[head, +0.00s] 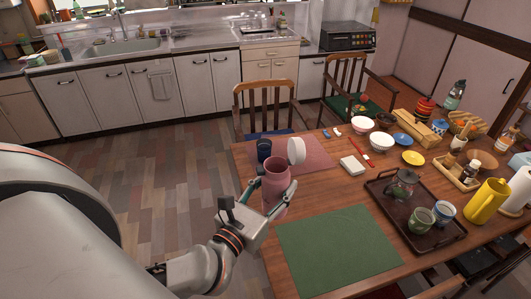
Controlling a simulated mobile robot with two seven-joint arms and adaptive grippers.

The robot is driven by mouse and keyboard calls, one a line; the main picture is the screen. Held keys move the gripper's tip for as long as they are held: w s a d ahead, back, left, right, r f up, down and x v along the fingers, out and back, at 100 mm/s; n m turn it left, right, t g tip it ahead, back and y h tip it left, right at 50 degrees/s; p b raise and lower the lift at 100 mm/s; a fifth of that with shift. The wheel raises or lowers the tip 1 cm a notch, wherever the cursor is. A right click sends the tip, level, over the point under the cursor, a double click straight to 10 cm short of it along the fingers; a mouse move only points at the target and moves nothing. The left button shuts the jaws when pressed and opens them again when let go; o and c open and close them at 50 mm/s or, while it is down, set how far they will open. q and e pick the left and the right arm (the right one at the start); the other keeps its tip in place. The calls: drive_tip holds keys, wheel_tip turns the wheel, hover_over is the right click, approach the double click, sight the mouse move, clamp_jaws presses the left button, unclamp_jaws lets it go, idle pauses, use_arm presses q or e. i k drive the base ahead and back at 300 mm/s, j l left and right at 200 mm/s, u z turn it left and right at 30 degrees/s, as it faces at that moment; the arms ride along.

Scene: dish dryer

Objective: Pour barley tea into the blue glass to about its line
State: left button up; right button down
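I cannot tell whether the jug's base is lifted off the table. The dark blue glass (264,149) is just behind the jug, slightly left, upright on a pink mat. Its line and contents cannot be made out. A white round thing (296,151) is right of the glass, close behind the jug. My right gripper is not in view.
A bare green mat (338,250) lies in front. A wooden chair (264,98) is behind.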

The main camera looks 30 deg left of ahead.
sight(264, 145)
drive_tip(key=z, duration=0.35)
drive_tip(key=j+z, duration=0.25)
drive_tip(key=k+j+z, duration=0.45)
drive_tip(key=k+j, duration=0.25)
drive_tip(key=j, duration=0.2)
drive_tip(key=k+j+z, duration=0.15)
drive_tip(key=k+j, duration=0.15)
drive_tip(key=j, duration=0.15)
drive_tip(key=k+j, duration=0.3)
drive_tip(key=i+j, duration=0.15)
drive_tip(key=j, duration=0.2)
drive_tip(key=i+j, duration=0.15)
drive_tip(key=j, duration=0.15)
